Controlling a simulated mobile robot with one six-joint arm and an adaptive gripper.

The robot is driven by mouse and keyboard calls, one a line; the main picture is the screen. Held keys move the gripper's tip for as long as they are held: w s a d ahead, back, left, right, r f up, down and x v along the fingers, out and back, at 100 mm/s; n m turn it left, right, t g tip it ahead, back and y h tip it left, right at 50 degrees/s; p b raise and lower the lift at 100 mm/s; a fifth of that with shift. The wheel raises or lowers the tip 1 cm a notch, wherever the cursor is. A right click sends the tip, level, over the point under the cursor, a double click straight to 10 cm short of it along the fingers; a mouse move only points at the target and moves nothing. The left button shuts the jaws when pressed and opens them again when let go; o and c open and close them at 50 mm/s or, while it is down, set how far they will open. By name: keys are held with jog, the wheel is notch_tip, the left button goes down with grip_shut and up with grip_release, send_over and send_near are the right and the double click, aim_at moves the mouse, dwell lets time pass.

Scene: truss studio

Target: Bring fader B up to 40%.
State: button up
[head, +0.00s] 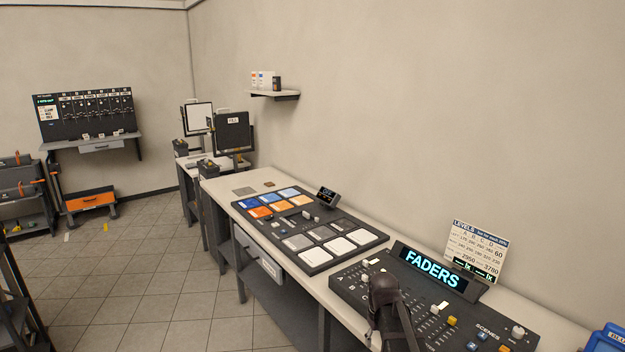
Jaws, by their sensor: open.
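The fader console (350,290) is a dark board on the bench at the lower right, with a lit "FADERS" sign (432,266) at its back. White caps show at its left end (365,263) and right of my gripper (434,309), near a yellow cap (452,320). The letters by the sliders are too small to read, so I cannot tell which is fader B or its level. My gripper (384,287) is dark and over the console's left half, hiding part of it. It is open; I cannot tell whether it touches a cap.
A levels card (477,248) stands behind the console. A pad board (310,262) with blue, orange, grey and white pads lies to the left, with a small display (326,196). A blue item (606,338) is at the right edge. The wall rises close behind the bench.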

jog(key=s+f+m+b, duration=0.3)
jog(key=s+f, duration=0.1)
jog(key=s, duration=0.8)
jog(key=shift+s+a, duration=0.4)
jog(key=shift+f, duration=0.1)
dwell(1.5)
jog(key=shift+s, duration=0.1)
